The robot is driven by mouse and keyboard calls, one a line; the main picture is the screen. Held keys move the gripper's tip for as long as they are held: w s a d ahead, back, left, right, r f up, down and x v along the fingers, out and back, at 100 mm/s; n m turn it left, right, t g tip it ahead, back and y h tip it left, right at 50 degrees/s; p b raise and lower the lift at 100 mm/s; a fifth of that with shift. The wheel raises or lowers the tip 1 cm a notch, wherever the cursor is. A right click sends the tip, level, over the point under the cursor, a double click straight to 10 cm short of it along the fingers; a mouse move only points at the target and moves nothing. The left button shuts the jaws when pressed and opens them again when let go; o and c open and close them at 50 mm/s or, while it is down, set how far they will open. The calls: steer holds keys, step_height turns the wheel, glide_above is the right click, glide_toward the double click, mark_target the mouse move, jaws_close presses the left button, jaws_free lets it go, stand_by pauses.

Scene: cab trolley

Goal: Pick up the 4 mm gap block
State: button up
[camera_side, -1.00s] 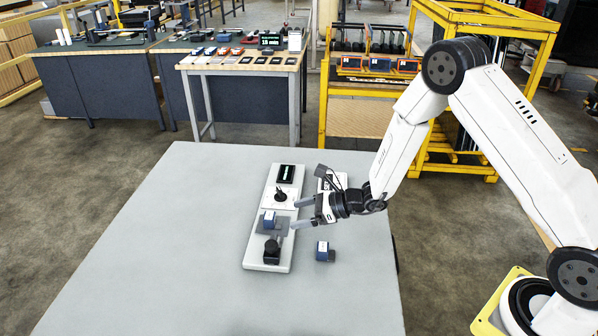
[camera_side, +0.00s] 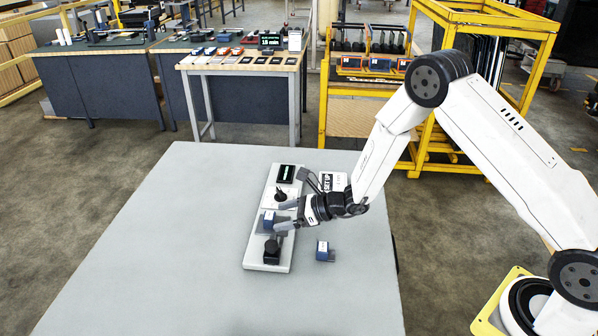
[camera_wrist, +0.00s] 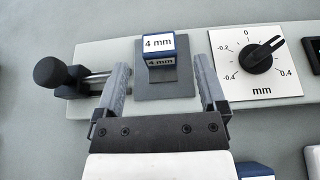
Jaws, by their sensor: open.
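The 4 mm gap block (camera_wrist: 158,47) is a small blue block with a white label. It sits on a dark square pad on the white panel (camera_wrist: 100,52), and in the side view the block (camera_side: 269,217) is partly behind my gripper. My gripper (camera_wrist: 163,72) is open, with one grey finger on each side of the block's near side and nothing between them that it holds. In the side view my gripper (camera_side: 279,215) reaches over the panel from the right. Whether the fingers touch the block cannot be told.
A black knob on a rod (camera_wrist: 58,76) lies left of the block, and a dial (camera_wrist: 263,56) marked in mm lies right. Another blue block (camera_side: 323,250) stands on the table right of the panel. The table's left is clear.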

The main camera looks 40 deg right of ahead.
mark_target(275, 217)
steer(key=shift+x, duration=1.85)
steer(key=shift+r, duration=0.1)
jaws_close()
